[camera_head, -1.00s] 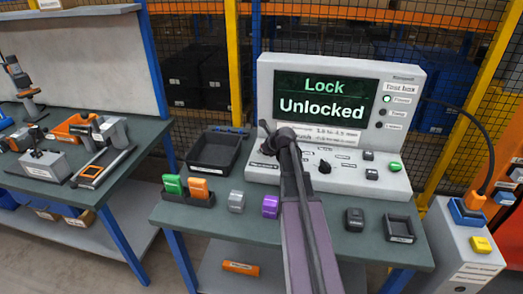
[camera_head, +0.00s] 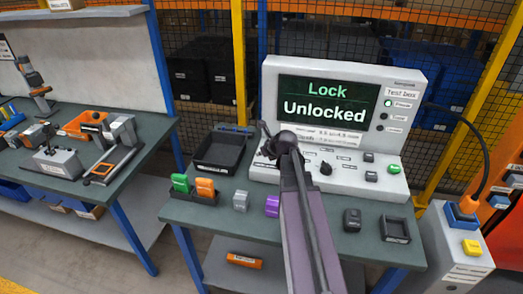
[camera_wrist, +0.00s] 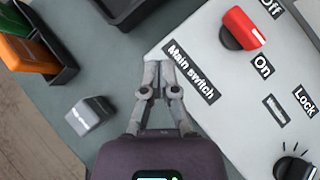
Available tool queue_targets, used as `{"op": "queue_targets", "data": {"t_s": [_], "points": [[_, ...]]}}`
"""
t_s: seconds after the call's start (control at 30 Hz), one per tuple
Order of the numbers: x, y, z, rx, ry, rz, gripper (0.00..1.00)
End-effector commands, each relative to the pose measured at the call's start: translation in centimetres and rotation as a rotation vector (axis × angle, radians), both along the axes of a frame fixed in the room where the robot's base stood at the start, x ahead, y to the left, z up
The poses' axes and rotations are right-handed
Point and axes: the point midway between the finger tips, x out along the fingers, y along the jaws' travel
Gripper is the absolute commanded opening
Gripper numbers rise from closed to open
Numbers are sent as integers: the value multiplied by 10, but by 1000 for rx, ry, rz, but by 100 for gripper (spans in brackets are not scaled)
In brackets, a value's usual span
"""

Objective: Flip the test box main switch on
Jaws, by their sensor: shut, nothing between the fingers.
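The test box (camera_head: 408,78) stands on the green bench, its screen (camera_head: 325,108) reading "Lock Unlocked". In the wrist view its main switch (camera_wrist: 243,28) is a red handle on a dark base at the upper right, beside the "Off" and "On" labels. I cannot tell which label it is set to. In the head view my arm hides it. My gripper (camera_wrist: 160,66) is shut and empty, its tips near the panel's edge by the "Main switch" label (camera_wrist: 193,72), apart from the red handle. In the head view the gripper (camera_head: 265,131) is small and dark over the panel's left end.
A black tray (camera_head: 222,152) and a holder with green and orange blocks (camera_head: 205,187) stand left of the box. A grey block (camera_head: 240,200) and a purple block (camera_head: 272,206) lie in front. A black knob (camera_wrist: 292,168) is on the panel.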

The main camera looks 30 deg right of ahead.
Motion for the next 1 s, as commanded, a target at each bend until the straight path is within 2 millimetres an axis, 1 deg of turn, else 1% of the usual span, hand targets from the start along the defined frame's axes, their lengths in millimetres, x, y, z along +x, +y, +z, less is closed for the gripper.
{"op": "queue_targets", "data": {"t_s": [0.03,0.2,0.83,1.0], "points": [[-3,2,5,0,0,0,0],[-6,6,9,0,0,0,0],[-6,7,8,-1,0,2,0],[-8,15,7,-36,8,51,0]]}}
